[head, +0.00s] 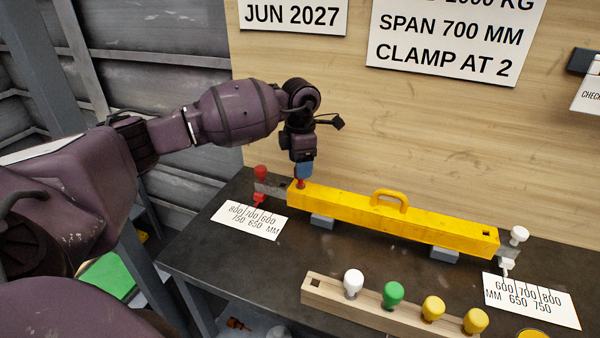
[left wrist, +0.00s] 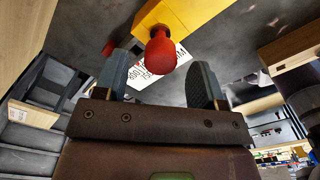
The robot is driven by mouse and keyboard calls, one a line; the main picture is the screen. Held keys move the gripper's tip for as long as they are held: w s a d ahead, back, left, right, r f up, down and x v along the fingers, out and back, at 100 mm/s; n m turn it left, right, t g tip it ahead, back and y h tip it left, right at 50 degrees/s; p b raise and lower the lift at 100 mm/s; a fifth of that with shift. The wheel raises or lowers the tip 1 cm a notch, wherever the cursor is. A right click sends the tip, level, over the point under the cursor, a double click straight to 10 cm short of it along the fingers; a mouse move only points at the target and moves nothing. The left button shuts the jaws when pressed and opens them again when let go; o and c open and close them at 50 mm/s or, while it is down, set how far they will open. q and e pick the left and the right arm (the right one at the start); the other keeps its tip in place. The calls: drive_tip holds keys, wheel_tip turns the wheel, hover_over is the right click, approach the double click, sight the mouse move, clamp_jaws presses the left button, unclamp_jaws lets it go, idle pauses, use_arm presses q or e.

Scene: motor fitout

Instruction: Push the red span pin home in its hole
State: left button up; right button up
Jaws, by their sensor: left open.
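The yellow beam (head: 350,208) lies on the dark bench, with a handle on top. A red pin (head: 300,184) stands at the beam's left end, right under my left gripper (head: 303,172). How deep it sits cannot be told. In the left wrist view the red knob (left wrist: 158,52) shows between and beyond the fingertips of my left gripper (left wrist: 160,72), with gaps on both sides. The left gripper is open and points down. A second red knob (head: 260,172) stands on the grey end piece left of the beam. My right gripper is not in view.
A wooden rack (head: 360,304) with white, green and yellow knobs stands in front of the beam. Scale cards lie at the left (head: 249,219) and right (head: 530,300). A white knob (head: 518,235) stands at the right end. A wooden wall (head: 430,120) rises behind.

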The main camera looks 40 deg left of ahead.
use_arm(q)
wheel_tip(320, 180, up, 7)
drive_tip(key=shift+r, duration=0.1)
idle(0.7)
